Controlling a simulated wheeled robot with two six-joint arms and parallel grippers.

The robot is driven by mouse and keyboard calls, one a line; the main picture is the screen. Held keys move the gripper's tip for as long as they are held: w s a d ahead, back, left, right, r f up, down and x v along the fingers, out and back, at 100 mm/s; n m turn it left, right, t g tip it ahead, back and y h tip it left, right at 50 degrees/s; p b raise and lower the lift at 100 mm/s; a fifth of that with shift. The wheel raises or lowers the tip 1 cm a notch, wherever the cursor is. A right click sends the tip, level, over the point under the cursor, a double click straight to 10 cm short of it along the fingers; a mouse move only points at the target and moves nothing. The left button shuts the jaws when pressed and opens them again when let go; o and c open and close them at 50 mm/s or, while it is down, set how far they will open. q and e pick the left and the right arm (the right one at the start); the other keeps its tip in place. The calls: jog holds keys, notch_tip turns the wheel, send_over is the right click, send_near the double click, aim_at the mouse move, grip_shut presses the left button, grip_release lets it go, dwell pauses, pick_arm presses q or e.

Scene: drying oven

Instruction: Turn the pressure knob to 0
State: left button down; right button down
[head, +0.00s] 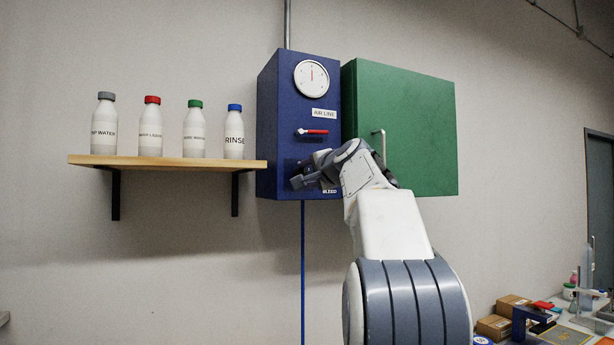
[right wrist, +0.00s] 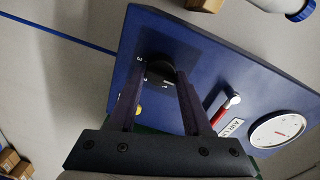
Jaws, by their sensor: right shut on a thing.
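The pressure knob (right wrist: 160,70) is a dark round knob on the blue air line box (head: 278,120). In the right wrist view, small white numerals, among them 3, 2 and 1, show around it. Where its pointer stands is too small and shaded to tell. My right gripper (right wrist: 157,82) is shut on the knob, with one dark finger on each side. In the head view my right gripper (head: 314,177) is at the lower front of the box and the knob is mostly hidden by it. My left gripper is not in view.
Above the knob are a red-handled lever (head: 314,132), an AIR LINE label and a round white gauge (head: 311,78). A yellow part (right wrist: 138,110) shows near a finger. A green cabinet (head: 420,125) adjoins at right; a wooden shelf (head: 170,163) with several bottles is at left.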

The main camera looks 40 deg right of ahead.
jog(key=shift+r, duration=0.15)
jog(key=shift+c, duration=1.9)
grip_release()
jog(key=b+v, duration=0.4)
jog(key=v, duration=0.6)
jog(key=shift+s, duration=0.3)
jog(key=shift+a, duration=0.15)
